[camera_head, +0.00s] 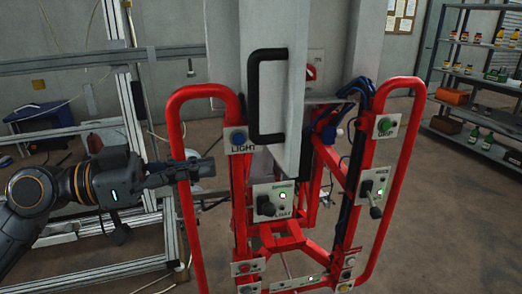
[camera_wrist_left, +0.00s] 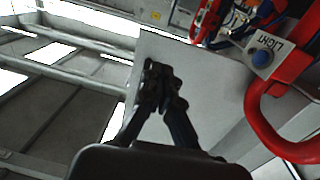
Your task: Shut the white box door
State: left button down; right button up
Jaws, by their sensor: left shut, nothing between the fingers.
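The white box door (camera_head: 239,45) stands ajar in the upper middle of the head view, its edge swung out towards me. A black bar handle (camera_head: 253,95) is on its outer face. Behind it, part of the white box (camera_head: 316,45) shows, with a red knob (camera_head: 310,73). My left gripper (camera_head: 208,168) is shut and empty, below and left of the handle, overlapping the red frame's left tube in the picture. In the left wrist view, the shut fingers (camera_wrist_left: 162,75) appear in front of a large pale panel (camera_wrist_left: 215,95), probably the door. My right gripper is not in view.
A red tubular frame (camera_head: 187,230) with buttons and levers stands below the door. A blue button labelled LIGHT (camera_head: 238,138) sits near its left tube. Blue cables (camera_head: 357,115) hang right of the door. Aluminium profiles (camera_head: 158,130) stand left, shelves (camera_head: 470,95) right.

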aim_at(279, 156)
pick_arm(q)
jog(key=p+x, duration=0.2)
jog(key=x, duration=0.2)
jog(key=p+x, duration=0.2)
jog(key=x, duration=0.3)
jog(key=shift+w+d+r+p, duration=0.1)
jog(key=shift+d+r+p, duration=0.1)
jog(key=shift+p, duration=0.15)
jog(key=shift+d+f, duration=0.2)
jog(key=shift+d, duration=0.2)
jog(key=shift+w, duration=0.15)
